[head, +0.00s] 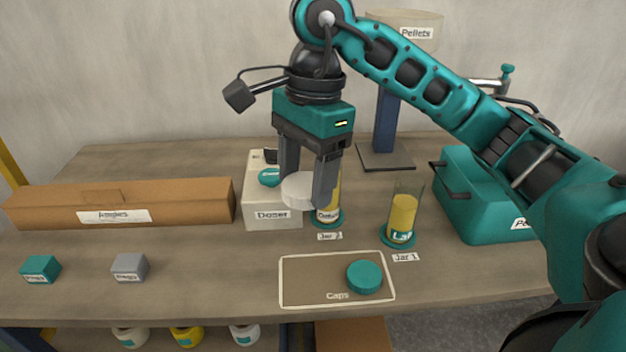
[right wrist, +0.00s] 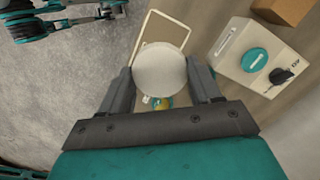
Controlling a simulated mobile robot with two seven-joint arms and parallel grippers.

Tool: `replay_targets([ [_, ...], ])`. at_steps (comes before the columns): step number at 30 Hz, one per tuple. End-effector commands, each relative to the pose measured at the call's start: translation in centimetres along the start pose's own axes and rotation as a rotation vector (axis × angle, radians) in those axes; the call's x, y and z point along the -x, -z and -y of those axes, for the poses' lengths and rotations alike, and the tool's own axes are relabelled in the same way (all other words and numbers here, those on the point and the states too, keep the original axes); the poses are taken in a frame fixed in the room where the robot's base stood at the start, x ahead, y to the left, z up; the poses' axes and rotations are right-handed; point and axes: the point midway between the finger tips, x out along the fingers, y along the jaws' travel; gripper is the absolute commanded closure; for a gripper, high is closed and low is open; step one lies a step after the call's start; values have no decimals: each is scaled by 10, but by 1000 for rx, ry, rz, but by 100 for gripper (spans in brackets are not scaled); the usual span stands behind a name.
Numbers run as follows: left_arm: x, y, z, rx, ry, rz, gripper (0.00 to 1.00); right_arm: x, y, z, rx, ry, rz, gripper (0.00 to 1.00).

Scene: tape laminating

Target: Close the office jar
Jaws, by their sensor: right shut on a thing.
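My right gripper (head: 307,192) is shut on a round white cap (head: 297,190) and holds it in the air. In the right wrist view the white cap (right wrist: 160,68) sits between the two fingers. In the head view, Jar 2 (head: 329,212) stands behind the cap and right finger, yellow inside, on a teal base; its label is partly hidden and I cannot read it surely. Jar 1 (head: 402,215) stands to its right, clear, open-topped, with yellow contents and a label starting "La". A teal cap (head: 365,277) lies on the Caps mat (head: 305,277). My left gripper is not in view.
A white Doser box (head: 272,217) stands left of Jar 2, close to the held cap. A long brown box (head: 170,200) lies at the left, with teal (head: 40,268) and grey (head: 130,267) blocks in front. A teal machine (head: 475,205) stands right of Jar 1.

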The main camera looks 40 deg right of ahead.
Motion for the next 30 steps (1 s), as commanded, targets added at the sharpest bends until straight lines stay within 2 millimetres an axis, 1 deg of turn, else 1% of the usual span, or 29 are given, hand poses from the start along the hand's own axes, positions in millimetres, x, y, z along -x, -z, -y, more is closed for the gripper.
replay_targets([
  [2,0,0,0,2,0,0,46,-1,-3,3,72,-7,-1,65],
  [5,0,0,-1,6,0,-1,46,-5,-8,8,233,-24,-4,65],
  [15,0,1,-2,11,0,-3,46,-25,-28,31,977,-109,-8,65],
  [18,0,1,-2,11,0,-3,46,-30,-31,36,1166,-134,-7,65],
  [21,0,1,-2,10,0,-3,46,-34,-33,40,1313,-154,-4,65],
  [24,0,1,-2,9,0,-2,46,-37,-34,43,1413,-169,-2,65],
  [27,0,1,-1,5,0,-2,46,-38,-34,44,1469,-178,0,65],
  [30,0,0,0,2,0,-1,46,-39,-35,45,1489,-180,0,65],
])
